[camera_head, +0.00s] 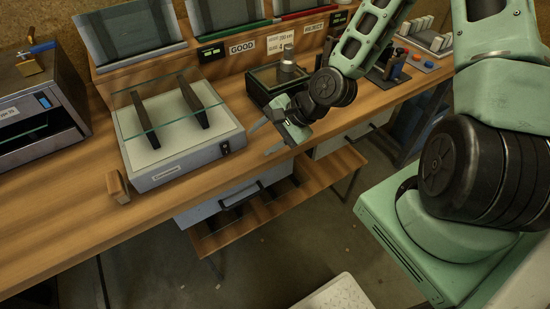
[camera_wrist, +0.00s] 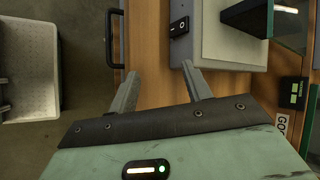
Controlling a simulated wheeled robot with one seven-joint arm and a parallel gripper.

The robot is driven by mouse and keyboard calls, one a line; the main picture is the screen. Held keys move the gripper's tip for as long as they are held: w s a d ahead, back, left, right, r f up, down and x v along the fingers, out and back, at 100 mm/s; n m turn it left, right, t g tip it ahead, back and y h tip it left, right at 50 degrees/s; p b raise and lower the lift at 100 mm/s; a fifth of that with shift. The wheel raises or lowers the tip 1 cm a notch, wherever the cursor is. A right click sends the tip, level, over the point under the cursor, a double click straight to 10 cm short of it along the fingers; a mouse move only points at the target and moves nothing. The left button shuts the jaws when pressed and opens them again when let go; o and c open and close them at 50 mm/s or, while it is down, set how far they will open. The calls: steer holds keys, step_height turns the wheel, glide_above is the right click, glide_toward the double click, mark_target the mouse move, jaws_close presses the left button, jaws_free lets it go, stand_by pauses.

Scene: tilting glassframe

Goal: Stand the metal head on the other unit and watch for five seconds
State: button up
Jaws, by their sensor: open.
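A small metal head (camera_head: 287,58), a grey cylinder with a knob on top, stands upright on a black unit with a glassy top (camera_head: 262,92) at the back middle of the bench. To its left is a wider white unit (camera_head: 183,172), with a glass pane (camera_head: 150,112) on two dark uprights. Its switch and part of its casing (camera_wrist: 232,45) show in the wrist view. My gripper (camera_head: 260,140) is open and empty near the bench's front edge, right of the white unit. Its fingers also show in the wrist view (camera_wrist: 160,72). The metal head cannot be made out there.
The bench (camera_head: 60,225) holds a small wooden block (camera_head: 117,187), a dark oven-like box (camera_head: 38,105) at left, and a button panel (camera_head: 408,60) at right. Tilted trays (camera_head: 130,38) line the back, with a GOOD label. A drawer (camera_head: 235,200) sits below the front edge.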

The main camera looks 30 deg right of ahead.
steer(key=s+a+r+n+g+h, duration=0.2)
steer(key=s+a+r+n+h, duration=0.1)
steer(key=s+r+n, duration=0.5)
steer(key=s+a+r+n+g+h, duration=0.3)
steer(key=s+a+r+n, duration=0.3)
steer(key=s+n, duration=0.5)
step_height(320, 180, up, 2)
steer(key=shift+s+r+n, duration=0.2)
steer(key=shift+s+n, duration=0.15)
steer(key=shift+n, duration=0.65)
stand_by(4.5)
